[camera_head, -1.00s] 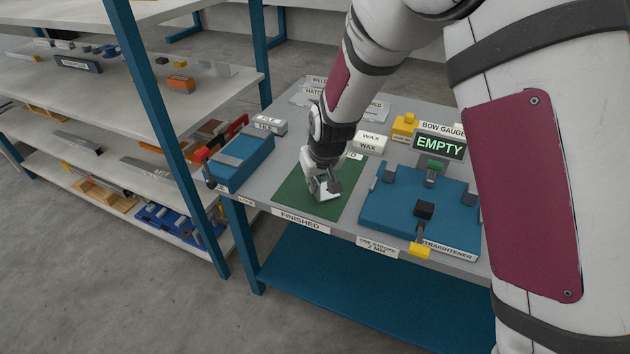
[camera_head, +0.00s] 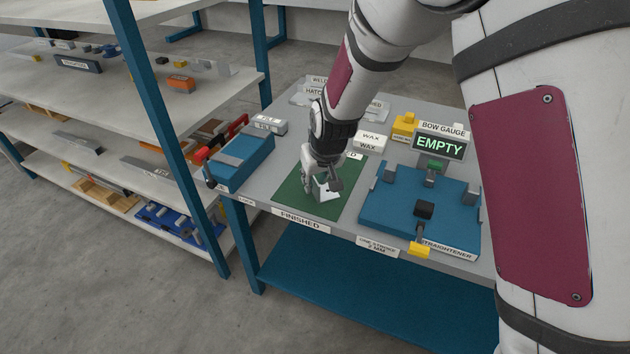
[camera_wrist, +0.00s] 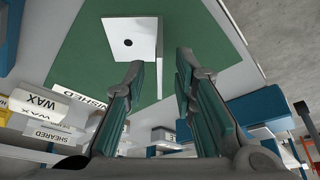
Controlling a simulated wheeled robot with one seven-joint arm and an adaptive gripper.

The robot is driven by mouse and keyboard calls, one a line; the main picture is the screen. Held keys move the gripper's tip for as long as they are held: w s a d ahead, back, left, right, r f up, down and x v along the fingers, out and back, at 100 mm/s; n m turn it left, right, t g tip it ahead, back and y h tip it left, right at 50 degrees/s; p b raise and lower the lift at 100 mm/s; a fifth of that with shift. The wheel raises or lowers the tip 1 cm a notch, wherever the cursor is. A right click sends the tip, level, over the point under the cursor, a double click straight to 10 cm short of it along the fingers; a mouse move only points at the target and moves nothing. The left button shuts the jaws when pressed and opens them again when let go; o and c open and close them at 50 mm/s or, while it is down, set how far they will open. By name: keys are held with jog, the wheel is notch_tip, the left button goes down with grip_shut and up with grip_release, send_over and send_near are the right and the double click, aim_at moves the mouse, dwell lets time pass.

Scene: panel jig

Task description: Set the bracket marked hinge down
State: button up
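The bracket (camera_head: 328,193) is a pale, bent plate resting on the green FINISHED mat (camera_head: 292,198) on the bench. In the wrist view the bracket (camera_wrist: 130,40) shows a flat face with a dark hole and an upright flange at its right side. No hinge marking is readable. My gripper (camera_head: 321,186) is low over the mat at the bracket. In the wrist view my gripper (camera_wrist: 160,66) has its fingers spread apart, with clear gaps to the flange between or just beyond their tips. In the head view the fingers partly hide the bracket.
A blue straightener (camera_head: 385,216) and an EMPTY bow gauge display (camera_head: 438,145) stand right of the mat. WAX blocks (camera_head: 369,141) lie behind it. A blue fixture (camera_head: 241,163) stands to the left, beside a blue rack post (camera_head: 150,95).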

jog(key=v, duration=1.1)
jog(key=shift+p, duration=0.45)
jog(key=s+d+r+m, duration=0.1)
jog(key=s+d+r, duration=0.4)
jog(key=d+r, duration=0.2)
jog(key=s+d+r+m, duration=0.1)
jog(key=s+d, duration=0.3)
jog(key=s, duration=0.4)
jog(key=s+d+r+m+h, duration=0.1)
jog(key=s+d+r, duration=0.1)
jog(key=s+d, duration=0.3)
jog(key=s+d+r+m+g, duration=0.1)
jog(key=s+d, duration=0.4)
jog(key=s, duration=0.8)
jog(key=shift+d+r+m+h, duration=0.15)
jog(key=shift+r+m+h, duration=0.3)
jog(key=shift+r, duration=0.3)
jog(key=shift+s, duration=0.15)
jog(key=shift+t, duration=0.5)
notch_tip(320, 180, up, 6)
jog(key=p, duration=0.4)
jog(key=shift+f, duration=0.15)
